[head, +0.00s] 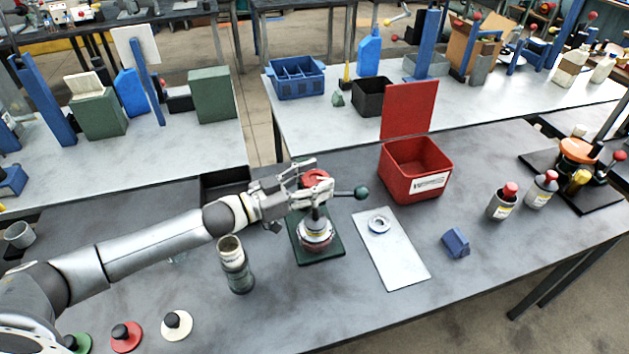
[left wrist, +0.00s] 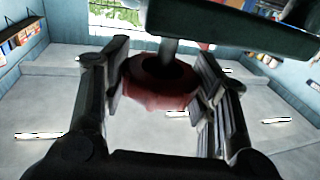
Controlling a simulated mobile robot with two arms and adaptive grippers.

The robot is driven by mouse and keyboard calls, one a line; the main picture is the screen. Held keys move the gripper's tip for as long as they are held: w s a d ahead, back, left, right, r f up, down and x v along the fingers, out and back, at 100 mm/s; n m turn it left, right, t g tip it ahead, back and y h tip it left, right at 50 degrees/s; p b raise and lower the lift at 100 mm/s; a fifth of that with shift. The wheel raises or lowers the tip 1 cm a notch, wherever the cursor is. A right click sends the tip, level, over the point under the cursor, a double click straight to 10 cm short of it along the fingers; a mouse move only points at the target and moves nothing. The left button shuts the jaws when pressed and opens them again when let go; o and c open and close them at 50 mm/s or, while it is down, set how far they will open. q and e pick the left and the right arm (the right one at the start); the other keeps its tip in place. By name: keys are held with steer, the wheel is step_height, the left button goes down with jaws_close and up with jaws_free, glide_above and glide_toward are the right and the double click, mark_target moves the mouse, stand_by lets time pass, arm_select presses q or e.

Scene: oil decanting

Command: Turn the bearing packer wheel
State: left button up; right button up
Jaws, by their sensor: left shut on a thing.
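The bearing packer (head: 316,232) stands upright on a dark green base plate (head: 334,253) in the middle of the near table. Its red wheel (head: 317,176) is at the top, with a bar ending in a dark green knob (head: 361,192) pointing right. My left gripper (head: 308,180) comes in from the left and is shut on the wheel. In the left wrist view, the red wheel (left wrist: 158,85) sits between the two fingers (left wrist: 160,95), with a dark bar across the top. The gripper partly hides the wheel in the head view. My right gripper is not in view.
A grey-green canister (head: 235,266) stands left of the packer, below my left forearm. To the right are a white sheet with a ring (head: 379,224), an open red box (head: 414,172), a blue block (head: 455,243) and two bottles (head: 502,203). Knobbed discs (head: 126,336) lie front left.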

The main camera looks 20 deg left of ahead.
arm_select(q)
steer(key=shift+r+m+g+h, duration=0.15)
steer(key=shift+m+g+h, duration=1.05)
steer(key=shift+g+h, duration=0.15)
steer(key=o, duration=1)
steer(key=v, duration=1.2)
steer(key=shift+w, duration=0.1)
